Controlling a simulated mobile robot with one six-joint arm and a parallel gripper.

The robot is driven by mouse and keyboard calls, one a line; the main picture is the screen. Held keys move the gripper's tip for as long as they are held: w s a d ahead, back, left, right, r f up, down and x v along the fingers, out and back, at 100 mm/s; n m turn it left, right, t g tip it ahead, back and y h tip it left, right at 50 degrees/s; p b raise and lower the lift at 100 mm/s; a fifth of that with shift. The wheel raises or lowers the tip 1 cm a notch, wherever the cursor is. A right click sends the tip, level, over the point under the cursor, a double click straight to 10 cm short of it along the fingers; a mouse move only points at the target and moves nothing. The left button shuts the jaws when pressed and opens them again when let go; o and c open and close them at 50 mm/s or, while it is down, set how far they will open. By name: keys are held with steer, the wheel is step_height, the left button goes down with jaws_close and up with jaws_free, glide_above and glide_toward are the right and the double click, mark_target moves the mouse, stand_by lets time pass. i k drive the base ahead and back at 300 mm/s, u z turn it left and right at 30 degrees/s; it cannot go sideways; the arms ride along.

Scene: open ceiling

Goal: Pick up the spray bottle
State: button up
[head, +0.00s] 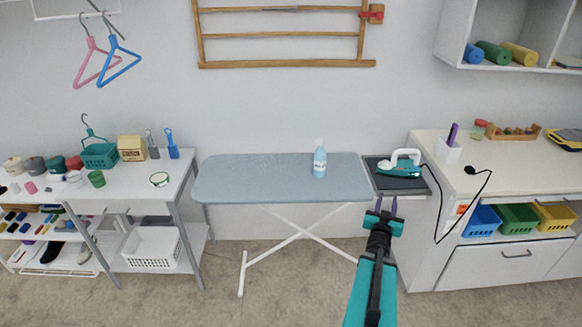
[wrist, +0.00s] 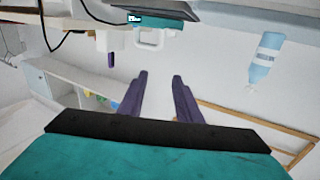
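The spray bottle (head: 320,161) is light blue with a white top and a label. It stands upright on the blue ironing board (head: 270,180), right of the board's middle. In the wrist view the bottle (wrist: 267,60) shows upside down at the upper right. My gripper (head: 386,204) is in front of the board's right end, to the right of the bottle and apart from it. In the wrist view its two purple fingers (wrist: 158,82) stand apart with nothing between them.
A teal iron (head: 402,166) sits on a dark pad at the board's right end, close to my gripper. A counter (head: 510,180) with coloured bins stands at right, a table (head: 130,185) with containers at left. The board around the bottle is clear.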

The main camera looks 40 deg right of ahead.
mark_target(320, 154)
steer(key=u, duration=0.9)
steer(key=i, duration=0.95)
steer(key=z, duration=0.45)
steer(key=i, duration=0.6)
steer(key=z, duration=0.75)
steer(key=i, duration=0.45)
steer(key=z, duration=0.25)
